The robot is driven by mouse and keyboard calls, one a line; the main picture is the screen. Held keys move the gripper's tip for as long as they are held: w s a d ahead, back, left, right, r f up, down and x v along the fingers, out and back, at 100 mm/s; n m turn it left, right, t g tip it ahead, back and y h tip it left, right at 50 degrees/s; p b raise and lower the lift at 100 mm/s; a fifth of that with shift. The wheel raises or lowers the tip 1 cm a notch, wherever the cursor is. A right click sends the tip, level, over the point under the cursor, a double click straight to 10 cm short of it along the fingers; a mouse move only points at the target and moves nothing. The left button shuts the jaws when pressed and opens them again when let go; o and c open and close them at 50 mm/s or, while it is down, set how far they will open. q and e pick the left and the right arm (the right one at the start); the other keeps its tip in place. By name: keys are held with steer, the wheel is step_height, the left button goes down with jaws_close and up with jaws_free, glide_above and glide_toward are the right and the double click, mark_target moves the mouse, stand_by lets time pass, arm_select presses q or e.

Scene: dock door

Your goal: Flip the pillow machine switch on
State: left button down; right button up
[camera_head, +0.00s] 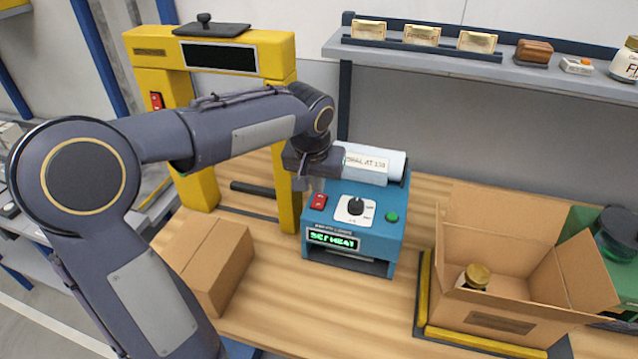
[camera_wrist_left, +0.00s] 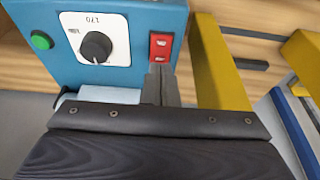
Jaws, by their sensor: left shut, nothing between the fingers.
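The pillow machine (camera_head: 350,220) is a blue box on the wooden bench, with a green lit display reading something like "SET HEAT". Its red rocker switch (camera_head: 318,201) is at the left of the top panel, beside a black dial (camera_head: 355,206) and a green button (camera_head: 392,216). My left gripper (camera_head: 309,188) is shut and empty, pointing down just behind the switch. In the left wrist view the closed fingertips (camera_wrist_left: 160,70) are at the edge of the red switch (camera_wrist_left: 160,47); I cannot tell whether they touch it. My right gripper is not in view.
A yellow machine (camera_head: 285,55) with its own red switch (camera_head: 156,101) stands at the left. A closed carton (camera_head: 215,260) lies left of the pillow machine. An open carton (camera_head: 500,305) with a jar stands right. A shelf (camera_head: 480,66) runs behind.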

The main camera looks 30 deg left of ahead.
arm_select(q)
steer(key=s+b+v, duration=0.1)
steer(key=v, duration=1)
steer(key=shift+s+d+f, duration=0.2)
steer(key=shift+s, duration=0.15)
steer(key=s+d+f+t+h, duration=0.1)
steer(key=s+d+f+h, duration=0.1)
steer(key=s+f, duration=0.5)
steer(key=s+d+f+m+t+h, duration=0.1)
steer(key=s+d+f, duration=0.4)
steer(key=s, duration=0.6)
steer(key=shift+s+d+f+h, duration=0.2)
steer(key=shift+s+f+h, duration=0.1)
steer(key=shift+f+h, duration=0.55)
